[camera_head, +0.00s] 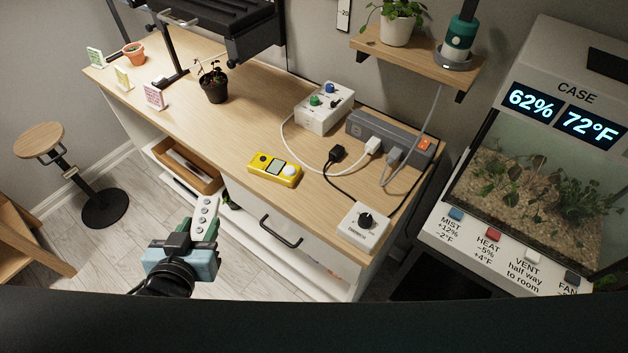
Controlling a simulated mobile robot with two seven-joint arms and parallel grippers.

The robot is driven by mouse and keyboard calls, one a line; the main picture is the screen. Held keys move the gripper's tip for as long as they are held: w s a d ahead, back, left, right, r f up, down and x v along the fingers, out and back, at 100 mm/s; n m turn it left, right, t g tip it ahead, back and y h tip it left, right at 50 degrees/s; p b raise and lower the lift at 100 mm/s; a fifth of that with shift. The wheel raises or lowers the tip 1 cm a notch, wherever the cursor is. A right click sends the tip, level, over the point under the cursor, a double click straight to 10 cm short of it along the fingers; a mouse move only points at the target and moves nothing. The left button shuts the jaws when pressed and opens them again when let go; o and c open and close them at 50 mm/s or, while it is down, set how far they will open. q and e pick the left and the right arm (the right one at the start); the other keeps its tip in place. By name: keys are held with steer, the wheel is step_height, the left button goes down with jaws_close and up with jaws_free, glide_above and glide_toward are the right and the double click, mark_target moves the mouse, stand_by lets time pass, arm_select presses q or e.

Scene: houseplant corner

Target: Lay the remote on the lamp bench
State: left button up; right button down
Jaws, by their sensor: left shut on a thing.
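My left gripper (200,238) is shut on the pale grey remote (206,213), which stands up out of the jaws with its small round buttons facing me. The remote's lower end is hidden in the gripper. Gripper and remote show in front of the bench's near side, over the floor in the picture. The lamp bench (222,127) is a long wooden-topped bench with a black lamp (215,25) over its far left part. My right gripper is not in view.
On the bench are a yellow device (274,170), a white control box (322,108), a grey power strip (385,136) with cables, a white dial box (364,229), a dark plant pot (214,90) and small cards. Bare top lies left of the yellow device. A stool (40,139) stands left.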

arm_select(q)
steer(key=shift+w+a, duration=0.15)
steer(key=shift+w, duration=0.35)
steer(key=shift+w+d, duration=0.15)
steer(key=shift+d, duration=0.05)
steer(key=w+d+m+g+h, duration=0.1)
steer(key=w+d+m+h, duration=0.25)
steer(key=w+d, duration=0.45)
steer(key=w+d+m+g+h, duration=0.1)
steer(key=w+d+m+h, duration=0.25)
steer(key=d, duration=0.85)
steer(key=h+b, duration=0.1)
glide_above(316, 209)
steer(key=shift+f, duration=3.45)
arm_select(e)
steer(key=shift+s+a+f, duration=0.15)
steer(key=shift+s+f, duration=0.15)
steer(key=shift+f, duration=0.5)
arm_select(q)
steer(key=shift+f, duration=0.1)
step_height(316, 209, down, 3)
steer(key=shift+f+g, duration=0.1)
steer(key=shift+g, duration=0.2)
steer(key=shift+f, duration=0.15)
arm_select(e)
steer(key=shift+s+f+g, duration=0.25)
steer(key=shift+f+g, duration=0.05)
arm_select(q)
steer(key=shift+f+b, duration=0.15)
steer(key=shift+b, duration=0.15)
